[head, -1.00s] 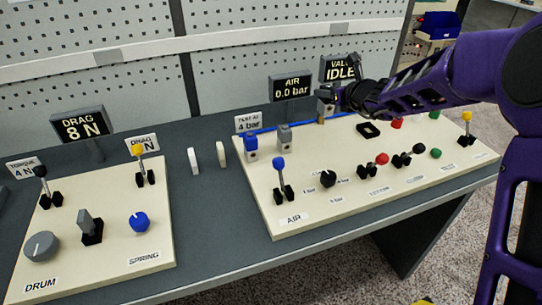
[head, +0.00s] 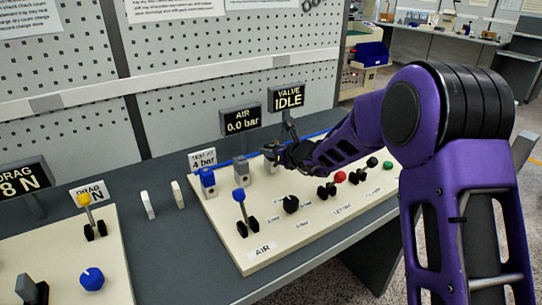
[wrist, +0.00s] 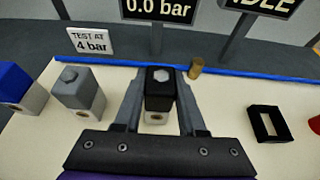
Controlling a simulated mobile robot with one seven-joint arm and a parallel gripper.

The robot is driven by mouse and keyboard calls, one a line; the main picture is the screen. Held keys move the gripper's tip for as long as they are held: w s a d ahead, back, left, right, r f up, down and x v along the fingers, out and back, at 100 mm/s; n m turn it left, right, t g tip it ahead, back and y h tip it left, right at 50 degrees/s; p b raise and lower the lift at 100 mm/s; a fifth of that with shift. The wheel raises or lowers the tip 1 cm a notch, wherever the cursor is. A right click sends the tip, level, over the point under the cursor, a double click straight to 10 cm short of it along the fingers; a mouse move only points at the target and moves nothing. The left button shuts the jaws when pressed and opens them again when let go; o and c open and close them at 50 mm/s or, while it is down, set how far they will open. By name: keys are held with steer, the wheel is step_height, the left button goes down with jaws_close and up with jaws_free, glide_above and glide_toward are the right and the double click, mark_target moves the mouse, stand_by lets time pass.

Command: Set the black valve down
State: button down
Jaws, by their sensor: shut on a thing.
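The black valve (wrist: 157,92) has a black top on a pale body with a brass port, and it stands upright between my fingers in the wrist view. My gripper (wrist: 160,100) is shut on it, one finger on each side. In the head view my gripper (head: 275,154) is over the back of the cream air panel (head: 226,235), with the pale valve body (head: 270,166) low under it. The valve is roughly in line with the blue valve (head: 207,181) and the grey valve (head: 241,171). Whether its base touches the panel I cannot tell.
The grey valve (wrist: 78,92) is left of my gripper. A brass cylinder (wrist: 196,68) stands just behind the right finger. A black square frame (wrist: 268,124) lies to the right. Levers and a black knob (head: 290,204) stand in front. The VALVE sign (head: 289,97) reads IDLE.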

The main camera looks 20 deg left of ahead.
steer(key=shift+f, duration=0.35)
steer(key=shift+f+b, duration=0.2)
steer(key=shift+b, duration=0.1)
steer(key=shift+c, duration=2.4)
jaws_free()
steer(key=shift+r, duration=0.15)
steer(key=shift+r+p, duration=0.25)
steer(key=shift+p, duration=0.25)
steer(key=v, duration=1.2)
steer(key=shift+f, duration=0.25)
steer(key=shift+s, duration=0.1)
